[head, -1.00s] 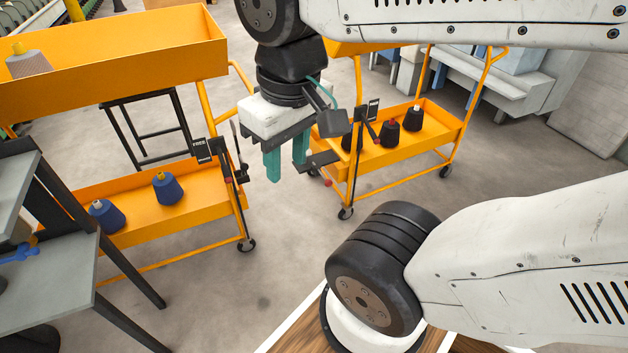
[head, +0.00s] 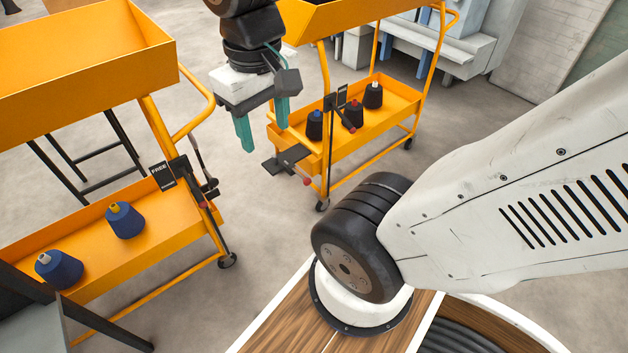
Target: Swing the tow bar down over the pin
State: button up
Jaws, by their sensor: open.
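A thin dark upright bar (head: 199,156), which looks like the tow bar, stands at the handle end of the left orange cart (head: 95,62). Its dark bracket (head: 180,170) has a red knob below. A black plate (head: 284,160) juts from the facing end of the right orange cart (head: 372,128); I cannot make out the pin on it. My gripper (head: 263,134) has teal fingers, spread apart and empty. In the picture it hangs between the carts, above and left of the plate and apart from the bar.
A "FREE" sign (head: 162,176) is on the left cart. A grey table (head: 38,325) is at lower left. Bare floor (head: 265,222) lies between the carts.

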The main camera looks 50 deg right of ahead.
jog(key=w+d+f+m+g, duration=0.2)
jog(key=w+d+f, duration=0.5)
jog(key=d+f, duration=0.25)
jog(key=n+t+h, duration=0.1)
jog(key=t+h, duration=0.1)
jog(key=t, duration=0.2)
send_over(309, 184)
jog(key=s, duration=0.2)
notch_tip(309, 184, down, 33)
jog(key=s+f+t, duration=0.4)
jog(key=f, duration=0.9)
jog(key=s+f+t, duration=0.3)
jog(key=f, duration=1)
jog(key=w+a+r+n+t+h, duration=0.1)
jog(key=w+r+n+t, duration=0.15)
jog(key=r+t, duration=0.5)
jog(key=shift+m+t, duration=0.35)
jog(key=w, duration=0.2)
jog(key=w+d, duration=0.1)
jog(key=w, duration=0.5)
jog(key=shift+d+f, duration=0.25)
jog(key=shift+f, duration=0.05)
